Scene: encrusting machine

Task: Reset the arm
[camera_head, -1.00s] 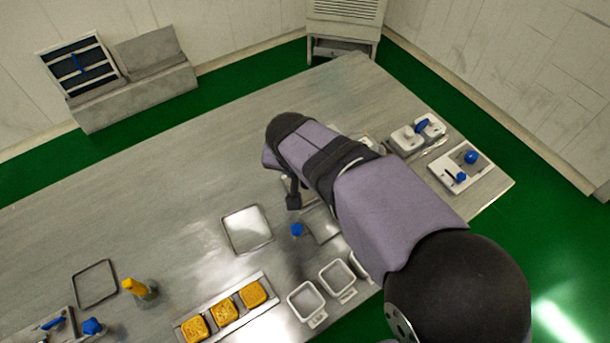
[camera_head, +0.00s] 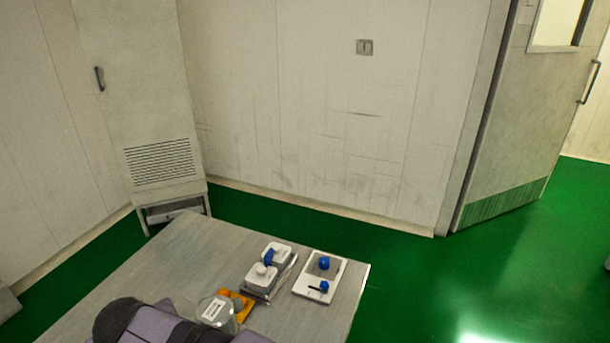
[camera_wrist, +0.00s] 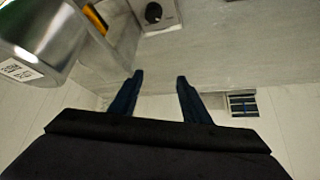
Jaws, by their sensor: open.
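My gripper (camera_wrist: 160,76) shows in the wrist view with its two dark fingers apart and nothing between them. It is out of sight in the head view, where only part of my purple and black arm shows at the bottom left. In the wrist view, a shiny metal container (camera_wrist: 50,22) with a white label is close by at the upper left, apart from the fingers.
The grey table (camera_head: 170,255) holds a labelled container (camera_head: 213,311), an orange item (camera_head: 245,303), white pieces with blue knobs (camera_head: 272,262) and a white plate with blue knobs (camera_head: 318,283). A louvred cabinet (camera_head: 155,160) stands behind. Green floor (camera_head: 410,275) is free at right.

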